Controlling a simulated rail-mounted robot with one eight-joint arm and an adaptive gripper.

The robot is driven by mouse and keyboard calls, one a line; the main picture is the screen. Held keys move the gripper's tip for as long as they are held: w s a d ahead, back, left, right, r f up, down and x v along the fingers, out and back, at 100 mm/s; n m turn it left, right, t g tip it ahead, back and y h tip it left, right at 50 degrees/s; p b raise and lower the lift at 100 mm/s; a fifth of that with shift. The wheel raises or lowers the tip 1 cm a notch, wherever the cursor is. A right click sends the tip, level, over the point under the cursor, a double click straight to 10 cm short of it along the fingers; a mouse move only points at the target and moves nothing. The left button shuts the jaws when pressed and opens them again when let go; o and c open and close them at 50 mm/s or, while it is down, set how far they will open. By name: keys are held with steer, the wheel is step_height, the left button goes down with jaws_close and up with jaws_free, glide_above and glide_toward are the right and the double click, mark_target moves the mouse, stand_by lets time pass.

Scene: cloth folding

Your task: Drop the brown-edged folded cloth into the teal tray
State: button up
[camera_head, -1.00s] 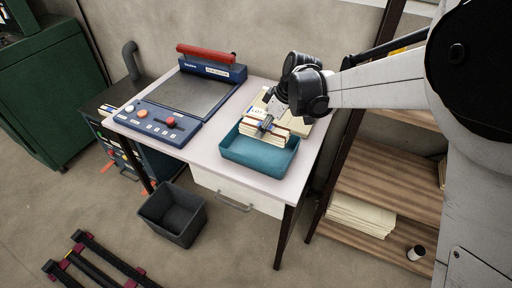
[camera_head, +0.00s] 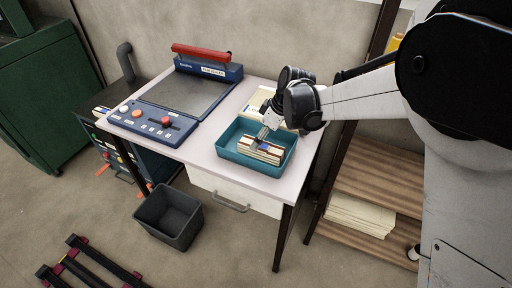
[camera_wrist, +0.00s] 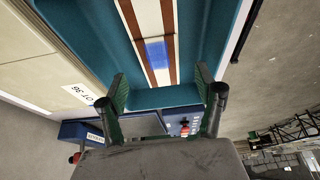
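The brown-edged folded cloth (camera_head: 264,155) is pale with brown stripes along its edges. It lies inside the teal tray (camera_head: 236,160) on the table. The wrist view shows the cloth (camera_wrist: 150,20) with a blue patch on it, and the tray's teal wall (camera_wrist: 165,97). My gripper (camera_head: 266,138) is over the tray at the cloth's far side. In the wrist view my gripper (camera_wrist: 162,88) has its two fingers well apart, with the cloth beyond the tips and not pinched. The tray floor under the cloth is hidden.
A pale stack (camera_head: 259,101) with a label, reading LOT 36 in the wrist view (camera_wrist: 80,93), stands behind the tray. A blue press with a red handle (camera_head: 201,52) fills the table's left. A dark bin (camera_head: 170,214) stands on the floor; wooden shelves (camera_head: 370,180) are at right.

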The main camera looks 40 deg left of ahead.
steer(key=v, duration=1.2)
stand_by(0.4)
